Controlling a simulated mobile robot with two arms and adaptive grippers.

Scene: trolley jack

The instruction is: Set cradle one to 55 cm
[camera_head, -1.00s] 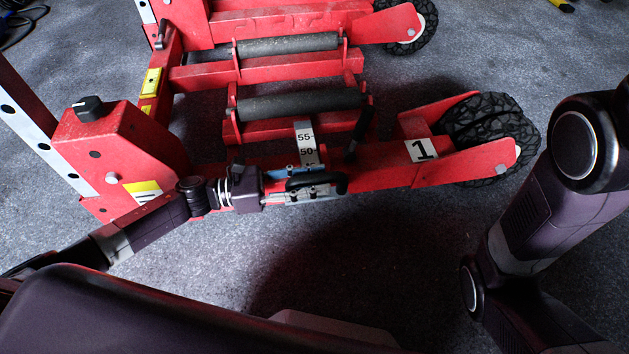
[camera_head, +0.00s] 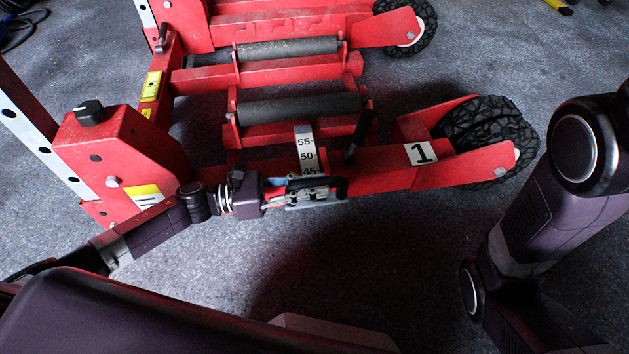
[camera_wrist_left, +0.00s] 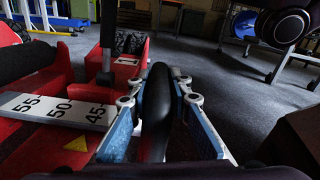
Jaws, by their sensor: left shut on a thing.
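Cradle one is the near part of the red jack, with a white "1" label (camera_head: 420,154) on its front beam. A white scale strip (camera_head: 305,150) beside the beam shows 55, 50 and 45, with 45 nearest the beam. The strip also shows in the left wrist view (camera_wrist_left: 55,110). My left gripper (camera_head: 312,192), with blue fingers, is shut on a black handle at the front beam. In the left wrist view, the handle (camera_wrist_left: 156,95) stands between the fingers. My right gripper is out of view.
Two dark rollers, the near one (camera_head: 298,108) and the far one (camera_head: 288,50), lie behind the beam. A black lever (camera_head: 359,133) rises beside the strip. A black knob (camera_head: 89,112) tops the red housing. A treaded wheel (camera_head: 492,128) stands right. Floor in front is open.

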